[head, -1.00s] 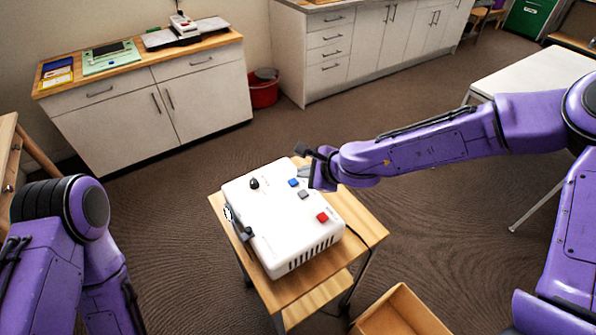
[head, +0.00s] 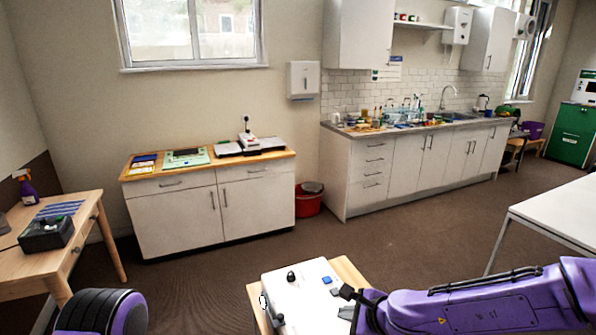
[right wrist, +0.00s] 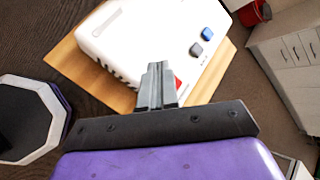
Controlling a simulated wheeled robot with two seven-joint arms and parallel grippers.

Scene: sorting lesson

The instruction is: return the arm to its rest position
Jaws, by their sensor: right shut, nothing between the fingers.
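My right arm (head: 480,308) reaches in from the right in the head view, low in the picture. Its gripper (head: 346,312) is beside the right edge of a white box (head: 305,302) with buttons. In the right wrist view my right gripper (right wrist: 157,80) is shut and empty, in front of the white box (right wrist: 140,45). A red button (right wrist: 178,83) shows just beside the fingertips; I cannot tell whether they touch the box. Of my left arm only a purple and black part (head: 100,312) shows at the lower left; its gripper is out of view.
The box stands on a small wooden table (head: 349,270). A wooden desk (head: 88,215) is at the left, a low cabinet (head: 180,218) behind, with a red bucket (head: 308,203) next to it. A white table (head: 560,210) is at the right. Open floor lies between.

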